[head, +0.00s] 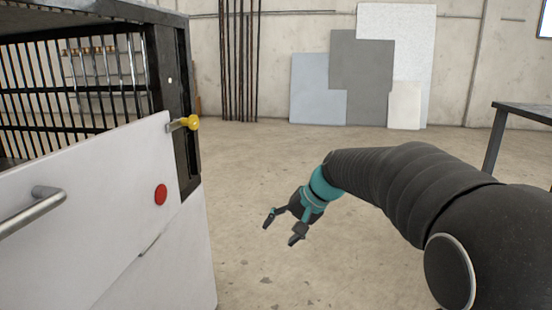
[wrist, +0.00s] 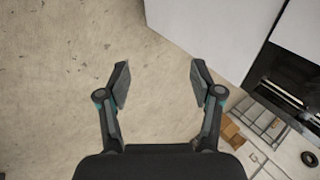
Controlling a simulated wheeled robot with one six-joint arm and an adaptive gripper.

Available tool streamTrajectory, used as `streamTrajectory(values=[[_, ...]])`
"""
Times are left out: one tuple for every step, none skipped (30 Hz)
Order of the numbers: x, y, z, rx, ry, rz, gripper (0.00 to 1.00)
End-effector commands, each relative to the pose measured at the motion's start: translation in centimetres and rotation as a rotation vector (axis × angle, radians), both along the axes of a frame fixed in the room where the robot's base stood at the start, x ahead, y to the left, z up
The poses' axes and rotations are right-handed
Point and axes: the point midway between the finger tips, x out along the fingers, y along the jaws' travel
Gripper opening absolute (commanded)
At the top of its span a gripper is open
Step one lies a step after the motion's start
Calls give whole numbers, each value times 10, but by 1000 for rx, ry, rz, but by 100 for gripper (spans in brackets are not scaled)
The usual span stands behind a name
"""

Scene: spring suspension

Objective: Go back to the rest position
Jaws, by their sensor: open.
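My gripper (head: 283,229) is open and empty in the head view, held out over the bare concrete floor to the right of a white cabinet. In the wrist view the two fingers of my gripper (wrist: 157,84) are spread apart with only floor between them. My dark arm comes in from the right side of the head view. Nothing touches the fingers.
The white cabinet (head: 95,235) has a bar handle (head: 32,210), a red button (head: 160,195) and a yellow knob (head: 192,123). A dark barred frame (head: 180,70) stands behind it. Panels (head: 375,75) lean on the far wall. A table (head: 525,112) stands right. The middle floor is clear.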

Motion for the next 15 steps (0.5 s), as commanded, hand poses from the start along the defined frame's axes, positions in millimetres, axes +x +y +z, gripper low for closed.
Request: streamTrajectory(values=[[-22, -12, 3, -56, -9, 7, 66], [-34, -20, 1, -91, -13, 13, 66], [-50, -30, -1, -137, -19, 21, 66], [-62, -37, -2, -169, -24, 27, 66], [-73, -44, -3, -200, -29, 34, 66], [-88, -53, -4, -242, -38, 42, 66], [-100, -60, -5, -271, -44, 49, 66], [-111, -67, -6, -300, -50, 55, 66], [-126, -75, -7, -337, -59, 64, 66], [-137, -81, -7, -364, -66, 70, 66], [-147, -87, -7, -390, -73, 77, 66], [-161, -95, -8, -422, -82, 85, 66], [-171, -100, -8, -445, -90, 90, 66], [-181, -105, -8, -468, -97, 96, 66], [-194, -112, -8, -496, -108, 102, 66]])
